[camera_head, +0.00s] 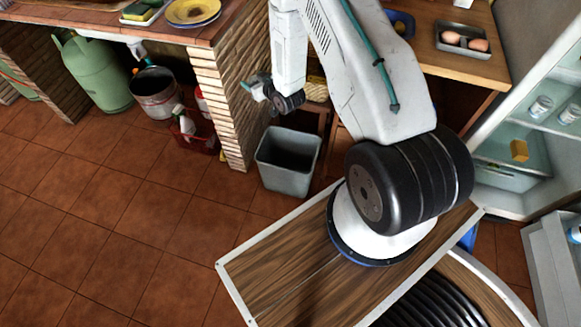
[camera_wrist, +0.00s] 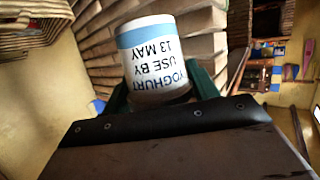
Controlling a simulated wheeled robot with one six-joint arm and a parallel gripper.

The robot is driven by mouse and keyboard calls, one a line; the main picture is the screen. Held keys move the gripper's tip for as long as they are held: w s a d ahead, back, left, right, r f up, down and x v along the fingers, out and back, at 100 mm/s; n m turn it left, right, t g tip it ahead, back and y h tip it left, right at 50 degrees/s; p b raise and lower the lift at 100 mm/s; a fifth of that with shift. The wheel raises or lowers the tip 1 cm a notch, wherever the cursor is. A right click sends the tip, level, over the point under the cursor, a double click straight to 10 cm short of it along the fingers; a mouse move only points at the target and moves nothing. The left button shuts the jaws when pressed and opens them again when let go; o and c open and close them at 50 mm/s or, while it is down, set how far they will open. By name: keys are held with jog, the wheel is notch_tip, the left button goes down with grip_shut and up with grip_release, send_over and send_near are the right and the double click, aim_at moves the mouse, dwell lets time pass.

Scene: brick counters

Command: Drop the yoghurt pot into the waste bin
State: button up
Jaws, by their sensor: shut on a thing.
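The yoghurt pot (camera_wrist: 152,62) is white with a blue band, and its label, reading yoghurt, use by 13 May, appears upside down in the wrist view. My gripper (camera_head: 257,88) is shut on the pot, with a green finger on each side of it in the wrist view (camera_wrist: 160,92). In the head view the pot is too small to make out clearly at the fingers. The waste bin (camera_head: 286,178) is a grey open-topped bin on the tiled floor. My gripper appears above and left of its opening in the head view, beside the brick pillar. The bin's inside looks dark.
The brick pillar (camera_head: 222,95) stands close behind and left of my gripper. A wooden counter (camera_head: 470,68) holds a tray with eggs. A red crate (camera_head: 200,138) with a spray bottle, a metal bucket (camera_head: 155,92) and a green gas bottle (camera_head: 95,75) stand left. An open fridge (camera_head: 510,195) is at right.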

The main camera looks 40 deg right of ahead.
jog(key=s+d+f, duration=0.2)
jog(key=d+f, duration=0.1)
jog(key=f, duration=0.7)
jog(key=s+d+f+y, duration=0.1)
jog(key=s+d+f, duration=0.2)
jog(key=f, duration=0.7)
jog(key=s+d+f, duration=0.2)
jog(key=d+f, duration=0.1)
jog(key=f, duration=0.7)
jog(key=shift+s+d+f+n, duration=0.2)
jog(key=shift+d+n, duration=0.1)
jog(key=shift+n, duration=0.1)
jog(key=o, duration=1.1)
jog(key=v, duration=0.7)
jog(key=shift+s+d+r, duration=0.1)
jog(key=shift+s+d, duration=0.05)
jog(key=shift+s, duration=0.25)
